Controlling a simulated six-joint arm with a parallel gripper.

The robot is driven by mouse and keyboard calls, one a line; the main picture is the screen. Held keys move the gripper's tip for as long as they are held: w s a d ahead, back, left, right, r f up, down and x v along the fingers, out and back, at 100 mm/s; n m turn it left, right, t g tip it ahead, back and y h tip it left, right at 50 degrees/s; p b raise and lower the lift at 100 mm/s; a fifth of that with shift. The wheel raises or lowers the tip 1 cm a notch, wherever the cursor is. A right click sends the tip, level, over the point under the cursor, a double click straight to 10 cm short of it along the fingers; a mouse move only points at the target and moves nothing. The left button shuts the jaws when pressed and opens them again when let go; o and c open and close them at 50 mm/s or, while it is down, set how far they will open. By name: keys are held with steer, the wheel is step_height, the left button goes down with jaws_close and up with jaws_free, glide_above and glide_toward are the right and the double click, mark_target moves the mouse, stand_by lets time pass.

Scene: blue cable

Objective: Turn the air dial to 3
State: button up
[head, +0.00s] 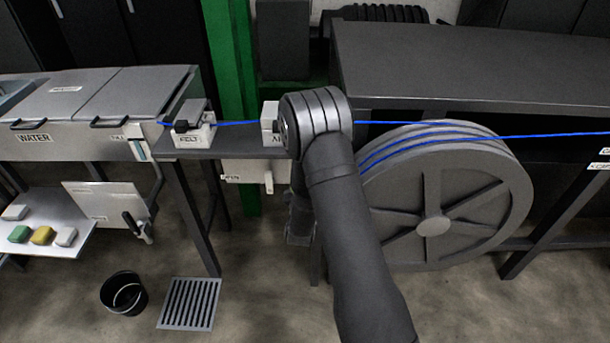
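A small white box (269,122) stands on the dark shelf, left of my arm's elbow. Its label begins with what looks like "A", and the rest is hidden behind my arm. I cannot see a dial face or its setting. My arm rises from the bottom of the head view to a rounded joint in front of this box. A dark part of my arm shows lower down behind it, but no fingers can be made out. My gripper is hidden behind the arm.
A blue cable (238,123) runs through a white box labelled FELT (195,134) and around a big grey reel (440,213). A WATER trough (80,105) is at left. A white panel (252,171) hangs below the shelf. A black bucket (124,293) and floor grate (189,304) lie below.

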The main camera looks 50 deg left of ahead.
stand_by(0.5)
steer(key=o, duration=1)
steer(key=v, duration=1.7)
steer(key=shift+s+d, duration=0.1)
steer(key=shift+s, duration=0.15)
steer(key=x, duration=1.7)
steer(key=shift+w, duration=0.25)
